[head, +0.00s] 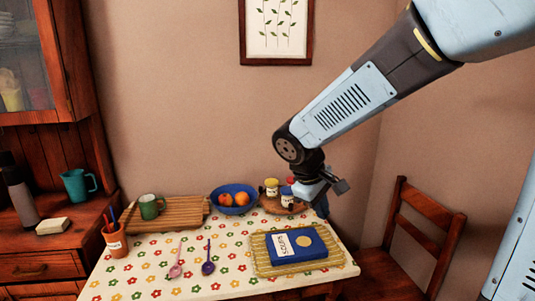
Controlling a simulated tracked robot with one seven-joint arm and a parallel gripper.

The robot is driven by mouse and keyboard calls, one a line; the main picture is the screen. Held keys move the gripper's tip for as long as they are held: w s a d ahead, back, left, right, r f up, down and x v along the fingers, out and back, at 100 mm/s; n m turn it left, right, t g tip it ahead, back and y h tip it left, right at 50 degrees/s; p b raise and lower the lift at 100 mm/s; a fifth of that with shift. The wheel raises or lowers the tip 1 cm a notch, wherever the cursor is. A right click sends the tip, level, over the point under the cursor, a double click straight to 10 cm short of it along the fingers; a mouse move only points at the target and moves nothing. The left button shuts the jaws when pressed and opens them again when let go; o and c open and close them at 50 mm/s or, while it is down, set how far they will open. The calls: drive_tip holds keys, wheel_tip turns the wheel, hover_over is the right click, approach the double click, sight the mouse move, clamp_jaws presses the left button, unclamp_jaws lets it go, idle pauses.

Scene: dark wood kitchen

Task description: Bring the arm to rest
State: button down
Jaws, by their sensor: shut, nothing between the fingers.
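My arm reaches in from the upper right and slopes down to the left in the head view. My gripper (323,206) hangs at its end, over the back right of the table (140,268). It is small in the picture, shut and empty. It appears just right of the small jars and above the far side of the blue book (285,253). The gripper looks apart from the things below it, but its exact height is hard to tell.
The book lies on a woven tray (256,262). Small jars (271,187) stand on a round board near my gripper. A blue fruit bowl (233,202), green mug (150,207) and spoons (208,260) are further left. A chair (428,222) stands right; the wall is behind.

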drive_tip(key=s+d+r+m+t+y, duration=0.1)
drive_tip(key=s+d+r+m+y, duration=0.1)
drive_tip(key=s+d+r+m, duration=0.2)
drive_tip(key=s+d+r+m+t+y, duration=0.2)
drive_tip(key=s+d+r+m, duration=0.3)
drive_tip(key=s, duration=0.5)
drive_tip(key=shift+s+d+r, duration=0.3)
drive_tip(key=shift+d, duration=0.45)
